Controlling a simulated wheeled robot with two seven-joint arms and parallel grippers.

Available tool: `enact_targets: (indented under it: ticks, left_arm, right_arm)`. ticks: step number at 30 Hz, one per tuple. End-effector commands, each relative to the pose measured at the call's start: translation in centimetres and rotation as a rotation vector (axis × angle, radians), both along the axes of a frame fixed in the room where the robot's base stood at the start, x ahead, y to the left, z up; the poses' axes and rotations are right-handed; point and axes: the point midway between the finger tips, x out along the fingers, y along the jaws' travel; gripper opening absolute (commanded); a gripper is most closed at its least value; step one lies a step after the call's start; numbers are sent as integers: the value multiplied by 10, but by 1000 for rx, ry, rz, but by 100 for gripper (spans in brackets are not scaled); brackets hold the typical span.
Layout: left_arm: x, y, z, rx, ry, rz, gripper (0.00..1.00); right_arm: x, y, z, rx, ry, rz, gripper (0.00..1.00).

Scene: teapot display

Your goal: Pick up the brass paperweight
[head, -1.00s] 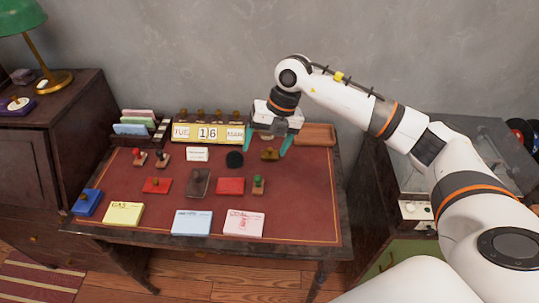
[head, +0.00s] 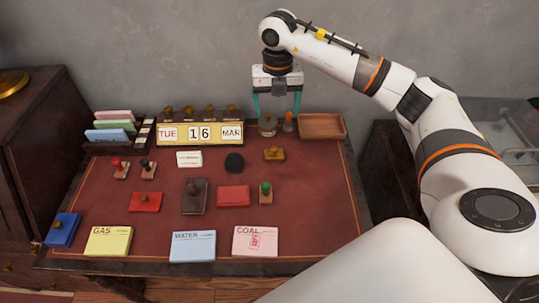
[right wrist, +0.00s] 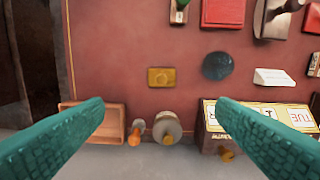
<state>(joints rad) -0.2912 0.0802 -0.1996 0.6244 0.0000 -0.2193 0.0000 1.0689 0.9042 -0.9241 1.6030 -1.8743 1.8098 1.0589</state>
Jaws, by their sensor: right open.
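The brass paperweight (head: 274,155), a small yellow-brass block with a rounded knob, sits on the red desk top right of the middle, towards the back. In the right wrist view the paperweight (right wrist: 161,77) shows from above, beyond the fingertips and roughly centred between them. My right gripper (head: 277,113) is open and empty, its teal fingers pointing down over the back of the desk, behind and above the paperweight, not touching it. Both fingers of the right gripper (right wrist: 160,105) frame the right wrist view. My left gripper is not in view.
A round pot (head: 267,125) and a small orange-topped item (head: 288,122) stand below the fingers, beside an empty wooden tray (head: 321,127). A calendar (head: 201,132) stands to the left. A dark disc (head: 234,162) and a green-knobbed stamp (head: 266,192) are near the paperweight.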

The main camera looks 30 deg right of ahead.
Motion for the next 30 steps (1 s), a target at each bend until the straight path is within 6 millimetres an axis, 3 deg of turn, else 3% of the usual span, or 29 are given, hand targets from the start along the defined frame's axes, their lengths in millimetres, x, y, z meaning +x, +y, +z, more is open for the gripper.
enact_targets:
  ticks: [3, 10, 14, 24, 30]
  left_arm:
    - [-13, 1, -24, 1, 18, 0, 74]
    - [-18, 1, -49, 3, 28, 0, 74]
    - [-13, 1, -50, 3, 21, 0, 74]
    - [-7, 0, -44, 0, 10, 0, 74]
    - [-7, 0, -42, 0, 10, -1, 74]
  right_arm:
    - [0, 0, -23, 1, 0, 0, 80]
    - [0, 0, -48, 1, 0, 1, 80]
    - [0, 0, -56, 0, 2, 0, 80]
    - [-1, 1, -108, 1, 3, 0, 80]
    - [-1, 1, -121, 0, 1, 1, 80]
